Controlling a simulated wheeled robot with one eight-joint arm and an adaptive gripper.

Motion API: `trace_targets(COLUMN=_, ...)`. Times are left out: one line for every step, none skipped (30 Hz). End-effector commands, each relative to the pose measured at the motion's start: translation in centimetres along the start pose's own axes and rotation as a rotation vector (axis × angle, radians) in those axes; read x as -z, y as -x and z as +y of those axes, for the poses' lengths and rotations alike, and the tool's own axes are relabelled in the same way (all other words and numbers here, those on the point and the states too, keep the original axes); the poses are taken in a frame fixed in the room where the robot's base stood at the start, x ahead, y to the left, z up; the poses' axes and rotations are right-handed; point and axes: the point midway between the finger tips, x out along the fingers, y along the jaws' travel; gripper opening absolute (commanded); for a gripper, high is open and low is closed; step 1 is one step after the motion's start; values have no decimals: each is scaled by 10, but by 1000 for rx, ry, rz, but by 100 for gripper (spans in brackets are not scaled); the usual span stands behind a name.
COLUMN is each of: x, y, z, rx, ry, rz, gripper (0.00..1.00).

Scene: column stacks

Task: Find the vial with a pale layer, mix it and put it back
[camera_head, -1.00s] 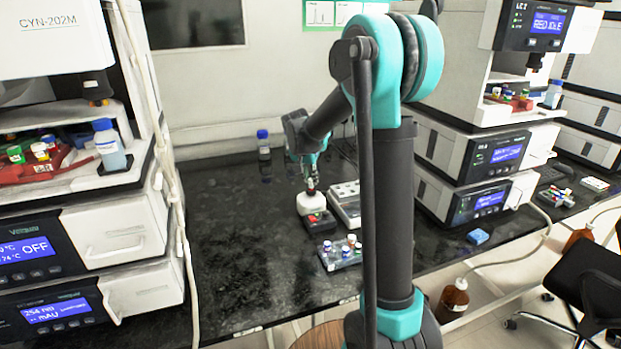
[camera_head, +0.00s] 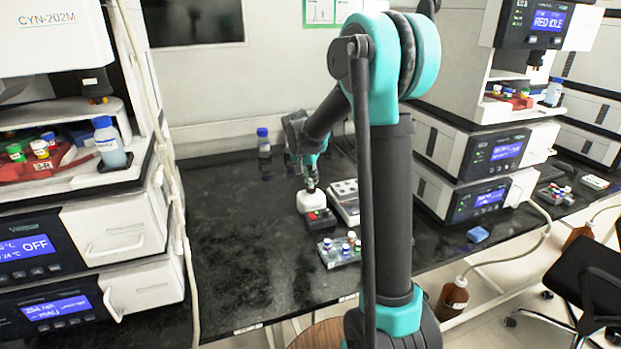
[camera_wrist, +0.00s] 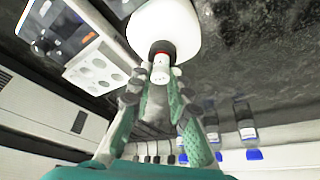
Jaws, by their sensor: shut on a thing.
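My gripper (camera_head: 311,185) is over the white mixer (camera_head: 311,203) on the dark bench. In the wrist view its fingers (camera_wrist: 160,88) are shut on a small whitish vial (camera_wrist: 162,72). The vial's far end meets a dark, red-edged ring on the white rounded top of the mixer (camera_wrist: 165,22). I cannot tell how firmly it is seated or whether it has a pale layer. A vial rack (camera_head: 345,262) with several capped vials stands in front of the mixer.
A grey and white box with round wells (camera_head: 345,197) stands right of the mixer. A blue-capped bottle (camera_head: 263,146) is at the back wall. Instrument stacks flank the bench on both sides. A blue block (camera_head: 478,235) lies at right. The left bench area is clear.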

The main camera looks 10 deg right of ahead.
Motion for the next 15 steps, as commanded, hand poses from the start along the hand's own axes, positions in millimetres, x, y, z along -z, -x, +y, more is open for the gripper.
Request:
trace_targets(x=0, y=0, z=0, rx=0, ry=0, rz=0, gripper=0)
trace_targets(x=0, y=-1, z=0, rx=0, ry=0, rz=0, gripper=0)
trace_targets(x=0, y=-1, z=0, rx=0, ry=0, rz=0, gripper=0)
trace_targets(x=0, y=-1, z=0, rx=0, ry=0, rz=0, gripper=0)
trace_targets(x=-1, y=-2, z=0, rx=0, ry=0, rz=0, gripper=0)
trace_targets(x=-1, y=-2, z=0, rx=0, ry=0, rz=0, gripper=0)
trace_targets(x=-1, y=-2, z=0, rx=0, ry=0, rz=0, gripper=0)
trace_targets(x=-1, y=-2, z=0, rx=0, ry=0, rz=0, gripper=0)
trace_targets(x=-1, y=-3, z=0, rx=0, ry=0, rz=0, gripper=0)
trace_targets(x=-1, y=-3, z=0, rx=0, ry=0, rz=0, gripper=0)
trace_targets(x=-1, y=-3, z=0, rx=0, ry=0, rz=0, gripper=0)
trace_targets(x=-2, y=-4, z=0, rx=0, ry=0, rz=0, gripper=0)
trace_targets(x=-2, y=-4, z=0, rx=0, ry=0, rz=0, gripper=0)
trace_targets(x=-2, y=-4, z=0, rx=0, ry=0, rz=0, gripper=0)
trace_targets(x=-2, y=-4, z=0, rx=0, ry=0, rz=0, gripper=0)
